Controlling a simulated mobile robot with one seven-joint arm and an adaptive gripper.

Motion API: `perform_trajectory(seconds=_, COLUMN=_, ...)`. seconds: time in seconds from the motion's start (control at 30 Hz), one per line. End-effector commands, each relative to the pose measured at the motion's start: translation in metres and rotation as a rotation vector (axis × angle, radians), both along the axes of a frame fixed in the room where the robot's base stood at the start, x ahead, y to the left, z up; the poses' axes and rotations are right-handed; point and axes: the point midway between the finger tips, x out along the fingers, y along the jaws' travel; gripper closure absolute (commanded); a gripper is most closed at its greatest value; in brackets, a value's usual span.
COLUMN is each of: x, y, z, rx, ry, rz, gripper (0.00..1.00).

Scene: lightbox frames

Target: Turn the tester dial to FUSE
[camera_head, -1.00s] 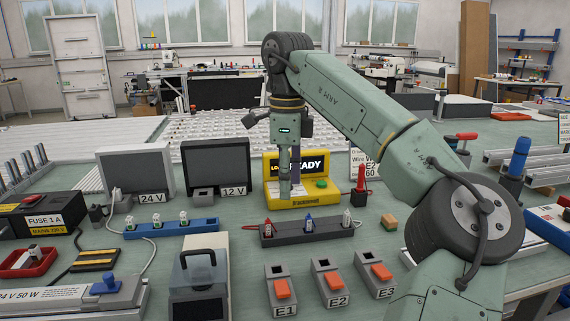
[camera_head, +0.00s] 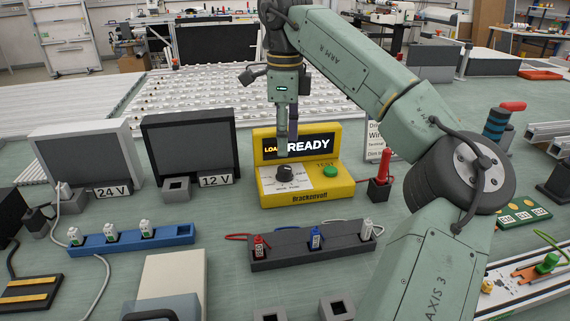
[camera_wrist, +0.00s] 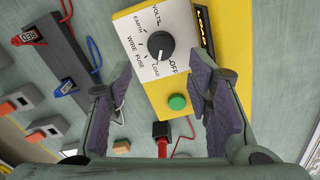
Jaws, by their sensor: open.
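The yellow tester (camera_head: 335,193) stands on the bench with its display reading LOAD, partly covered, and READY. Its black dial (camera_head: 285,173) sits on a white plate left of a green TEST button (camera_head: 330,171). In the wrist view the dial (camera_wrist: 160,44) is ringed by VOLTS, EARTH, WIRE, FUSE, LOAD and OFF. A small pale mark on the dial seems to face LOAD, but it is too small to be sure. My gripper (camera_head: 287,150) points down above the dial, apart from it. In the wrist view my gripper (camera_wrist: 162,82) is open and empty, its fingers either side of the dial plate.
A red probe (camera_head: 380,180) stands in a dark holder right of the tester. A dark rack (camera_head: 310,250) with red, blue and white plugs lies in front. The 12 V monitor (camera_head: 190,142) stands to the left. Bench between tester and rack is clear.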

Motion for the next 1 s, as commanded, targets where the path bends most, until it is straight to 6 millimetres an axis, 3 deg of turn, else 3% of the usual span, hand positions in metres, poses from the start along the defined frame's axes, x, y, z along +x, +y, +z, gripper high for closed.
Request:
perform_trajectory(seconds=0.03, x=0.0, y=0.0, z=-0.013, rx=0.004, ry=0.005, rz=0.003, gripper=0.54)
perform_trajectory(seconds=0.2, x=-0.001, y=0.0, z=-0.043, rx=0.001, ry=0.002, rz=0.002, gripper=0.54)
perform_trajectory(seconds=0.4, x=0.0, y=0.0, z=-0.066, rx=0.001, ry=0.001, rz=0.0, gripper=0.54)
perform_trajectory(seconds=0.77, x=0.0, y=0.0, z=-0.072, rx=0.001, ry=0.0, rz=0.0, gripper=0.54)
perform_trajectory(seconds=1.0, x=0.0, y=0.0, z=-0.072, rx=0.001, ry=0.0, rz=0.0, gripper=0.69)
